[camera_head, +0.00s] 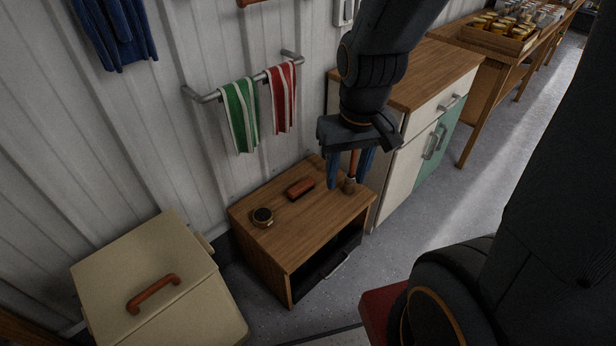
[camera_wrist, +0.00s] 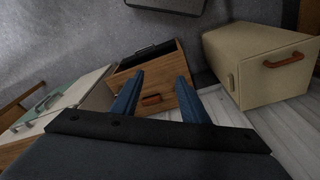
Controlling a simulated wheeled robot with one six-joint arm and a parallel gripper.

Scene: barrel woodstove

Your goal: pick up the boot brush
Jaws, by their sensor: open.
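A flat reddish-brown block (camera_head: 300,188), which looks like the boot brush, lies on top of the small wooden cabinet (camera_head: 285,222). The block also shows between the fingers in the wrist view (camera_wrist: 151,99). My gripper (camera_head: 350,180) is open, fingers pointing down, above the cabinet's right end, to the right of the block and apart from it. An upright thing with a reddish stick and a dark wider foot (camera_head: 350,186) shows between the fingers in the head view. I cannot tell whether it touches them. It cannot be made out in the wrist view.
A small round tin (camera_head: 262,216) stands left of the block. A beige chest (camera_head: 150,272) with a brown handle stands at the left. A rail with green and red towels (camera_head: 240,115) is on the wall behind. A wood-topped cabinet (camera_head: 420,75) stands close on the right.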

